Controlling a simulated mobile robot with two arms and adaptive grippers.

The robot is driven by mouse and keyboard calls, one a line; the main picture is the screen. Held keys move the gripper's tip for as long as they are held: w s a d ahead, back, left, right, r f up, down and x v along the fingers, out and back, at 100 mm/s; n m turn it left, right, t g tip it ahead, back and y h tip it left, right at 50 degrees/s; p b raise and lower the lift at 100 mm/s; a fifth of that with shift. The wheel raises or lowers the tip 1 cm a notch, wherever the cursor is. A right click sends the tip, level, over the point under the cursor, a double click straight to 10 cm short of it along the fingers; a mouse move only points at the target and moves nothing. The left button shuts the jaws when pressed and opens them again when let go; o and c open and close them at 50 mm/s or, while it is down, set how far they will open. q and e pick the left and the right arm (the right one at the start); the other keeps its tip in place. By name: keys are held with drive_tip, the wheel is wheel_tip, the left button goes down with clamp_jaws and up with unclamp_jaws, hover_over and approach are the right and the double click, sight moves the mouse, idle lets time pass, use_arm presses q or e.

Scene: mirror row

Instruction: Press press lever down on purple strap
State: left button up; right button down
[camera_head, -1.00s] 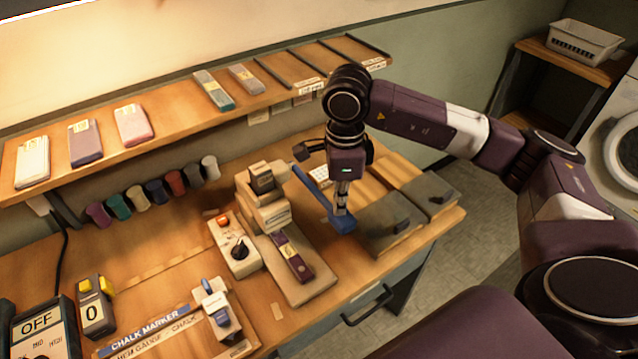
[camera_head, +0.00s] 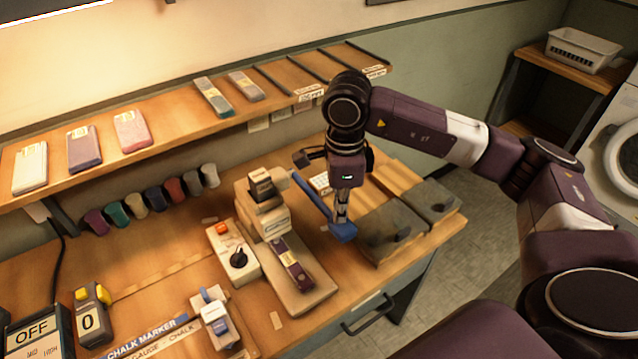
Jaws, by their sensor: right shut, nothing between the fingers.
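The press (camera_head: 262,208) is a beige machine standing on the wooden bench. Its blue press lever (camera_head: 314,196) slopes from the press head down to the right and ends in a wider blue pad. The purple strap (camera_head: 292,263) lies on the press's base plate, in front of the head, with a pale label on it. Its far end is hidden under the head. My right gripper (camera_head: 341,220) points down at the lever's blue end. It is shut with nothing between the fingers and appears to touch the pad from above. My left gripper is out of view.
A control box (camera_head: 233,254) with a red button and black knob stands left of the press. Flat grey plates (camera_head: 384,234) lie right of the lever. A shelf (camera_head: 180,128) with several straps runs behind. Colored spools (camera_head: 153,194) line the back.

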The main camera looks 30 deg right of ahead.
wheel_tip(320, 180, up, 13)
drive_tip(key=p, duration=0.7)
drive_tip(key=shift+f, duration=0.1)
idle(0.5)
